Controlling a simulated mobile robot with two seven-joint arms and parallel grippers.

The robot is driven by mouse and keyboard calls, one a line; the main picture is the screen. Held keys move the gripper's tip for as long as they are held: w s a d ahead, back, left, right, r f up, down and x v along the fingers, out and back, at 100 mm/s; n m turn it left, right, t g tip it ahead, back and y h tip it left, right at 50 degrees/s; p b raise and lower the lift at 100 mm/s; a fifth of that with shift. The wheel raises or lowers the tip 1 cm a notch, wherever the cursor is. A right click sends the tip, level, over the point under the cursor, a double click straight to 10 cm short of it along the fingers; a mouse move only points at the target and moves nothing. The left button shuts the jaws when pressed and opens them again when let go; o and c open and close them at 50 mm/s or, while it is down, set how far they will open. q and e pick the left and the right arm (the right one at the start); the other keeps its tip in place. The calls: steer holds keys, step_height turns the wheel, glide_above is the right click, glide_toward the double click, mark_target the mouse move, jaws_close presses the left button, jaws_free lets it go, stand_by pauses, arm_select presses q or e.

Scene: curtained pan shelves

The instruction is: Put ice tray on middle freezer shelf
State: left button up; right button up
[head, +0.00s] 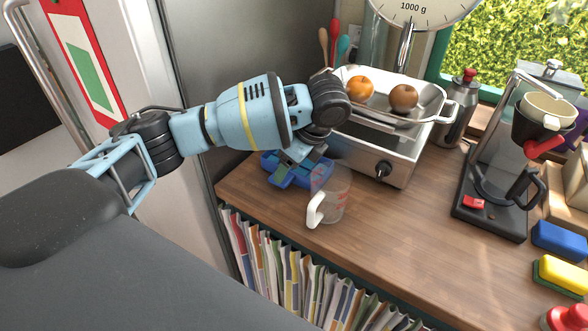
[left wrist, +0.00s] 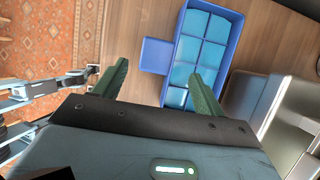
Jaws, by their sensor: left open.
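The ice tray (head: 270,164) is blue with several pale blue cells. It lies on the wooden counter near its left end, partly hidden by my left gripper in the head view. The tray (left wrist: 203,40) shows clearly in the left wrist view, with a flat blue tab (left wrist: 157,56) on its left side. My left gripper (left wrist: 160,70) is open above the tray, one green finger left of the tab and the other over the tray cells. In the head view the left gripper (head: 300,160) points down at the tray. My right gripper and the freezer shelves are not in view.
A clear measuring cup (head: 330,195) stands right beside the tray. A steel scale (head: 385,150) with fruit in its pan is behind. A coffee maker (head: 495,190) stands to the right. A tall grey panel (head: 235,60) borders the counter's left. The counter's front middle is clear.

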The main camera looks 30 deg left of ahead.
arm_select(q)
steer(key=shift+s+x, duration=0.1)
steer(key=shift+x, duration=1.2)
steer(key=shift+s+x, duration=0.15)
steer(key=shift+x, duration=1.2)
steer(key=shift+r, duration=0.1)
steer(key=c, duration=1.4)
steer(key=shift+r, duration=0.45)
steer(key=r, duration=0.2)
steer(key=shift+s+a+r, duration=0.2)
steer(key=shift+r, duration=0.15)
steer(key=s+a, duration=0.2)
steer(key=s, duration=0.2)
steer(key=s+a+r, duration=0.1)
steer(key=s+a, duration=0.1)
steer(key=s, duration=0.3)
steer(key=s+a, duration=0.2)
steer(key=s, duration=0.3)
steer(key=shift+s+a+r, duration=0.1)
steer(key=shift+a+r, duration=0.1)
